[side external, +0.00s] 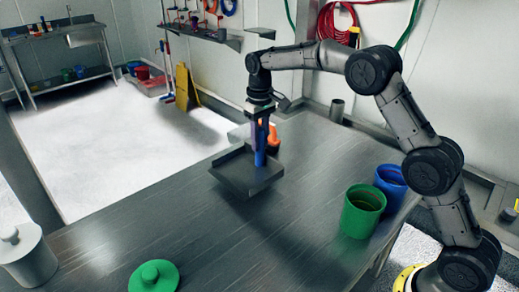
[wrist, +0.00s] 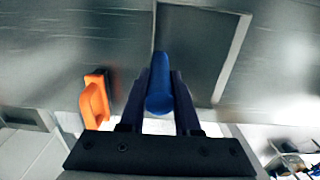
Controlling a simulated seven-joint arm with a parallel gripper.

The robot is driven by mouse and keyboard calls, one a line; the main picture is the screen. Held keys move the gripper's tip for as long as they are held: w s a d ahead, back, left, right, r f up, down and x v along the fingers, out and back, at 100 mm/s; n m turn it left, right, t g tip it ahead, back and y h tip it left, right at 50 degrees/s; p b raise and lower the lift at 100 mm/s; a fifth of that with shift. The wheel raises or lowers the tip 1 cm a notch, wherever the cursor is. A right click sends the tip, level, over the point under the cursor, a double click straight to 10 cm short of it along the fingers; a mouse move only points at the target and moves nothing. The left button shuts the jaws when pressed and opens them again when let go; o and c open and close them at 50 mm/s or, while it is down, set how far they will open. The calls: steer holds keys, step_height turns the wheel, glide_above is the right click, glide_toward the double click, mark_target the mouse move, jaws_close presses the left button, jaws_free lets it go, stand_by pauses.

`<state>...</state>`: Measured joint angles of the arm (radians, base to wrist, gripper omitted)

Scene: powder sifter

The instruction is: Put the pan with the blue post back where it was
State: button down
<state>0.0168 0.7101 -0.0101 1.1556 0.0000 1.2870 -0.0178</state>
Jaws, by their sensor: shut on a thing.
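The grey square pan (side external: 240,175) hangs under my gripper toward the far side of the table in the side view. It looks slightly tilted and appears just above the tabletop. Its blue post (side external: 260,159) stands up from it. My gripper (side external: 259,146) points down and is shut on the blue post. In the wrist view the blue post (wrist: 160,88) sits between the two dark fingers, and part of the pan (wrist: 198,50) shows beyond it. An orange handle (side external: 273,138) is behind my gripper; it also shows left of the fingers in the wrist view (wrist: 95,103).
A green container (side external: 361,214) and a blue container (side external: 391,183) stand at the table's right. A green lid (side external: 153,276) and a white lidded pot (side external: 27,258) are at the front left. The middle of the table (side external: 210,225) is clear.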

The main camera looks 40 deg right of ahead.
steer(key=shift+w+f, duration=0.15)
steer(key=shift+f, duration=1.35)
steer(key=shift+f, duration=0.1)
steer(key=c, duration=0.6)
jaws_free()
steer(key=shift+f, duration=0.2)
